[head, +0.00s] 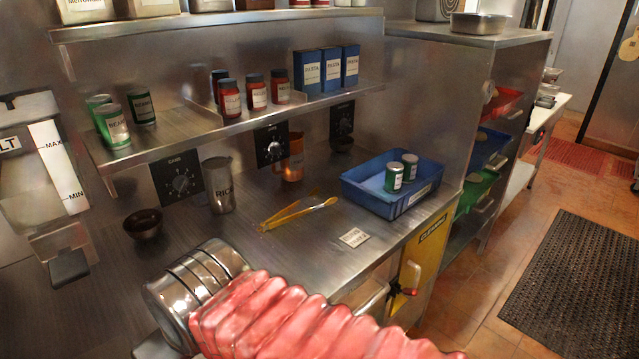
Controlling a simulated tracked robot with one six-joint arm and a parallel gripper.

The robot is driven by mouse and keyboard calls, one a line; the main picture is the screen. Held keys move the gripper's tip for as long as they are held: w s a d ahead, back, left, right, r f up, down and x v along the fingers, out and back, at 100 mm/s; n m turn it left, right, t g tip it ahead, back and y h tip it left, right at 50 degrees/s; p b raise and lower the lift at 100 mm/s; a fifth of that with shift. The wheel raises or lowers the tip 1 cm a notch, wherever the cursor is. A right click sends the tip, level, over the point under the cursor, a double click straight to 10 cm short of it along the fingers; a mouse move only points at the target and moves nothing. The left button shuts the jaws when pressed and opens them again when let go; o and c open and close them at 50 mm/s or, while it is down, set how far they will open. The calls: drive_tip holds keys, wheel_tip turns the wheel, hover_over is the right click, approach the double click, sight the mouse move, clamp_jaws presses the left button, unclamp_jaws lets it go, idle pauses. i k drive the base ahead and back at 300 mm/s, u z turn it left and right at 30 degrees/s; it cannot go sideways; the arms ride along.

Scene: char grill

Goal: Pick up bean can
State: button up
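Several green bean cans stand in the head view. A front bean can (115,127) with a white label stands upright at the left end of the steel wall shelf (165,143). Another green can (143,107) stands just right of it, and one more (96,101) is partly hidden behind it. Two more green-and-white cans, a front one (393,178) and a rear one (410,167), stand in a blue bin (377,203) on the counter. My arm, in a red ribbed sleeve with metal rings, crosses the bottom foreground, well below the shelf. My gripper's fingers do not show.
Red jars (257,93) and blue pasta boxes (333,70) share the shelf. A dispenser (38,170) stands at the left. The upper shelf overhangs the cans.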

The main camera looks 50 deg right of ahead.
sight(394, 173)
drive_tip(key=z, duration=0.15)
drive_tip(key=k, duration=0.5)
drive_tip(key=z, duration=0.6)
drive_tip(key=k, duration=0.8)
drive_tip(key=z, duration=0.8)
drive_tip(key=i, duration=1.3)
drive_tip(key=u, duration=0.7)
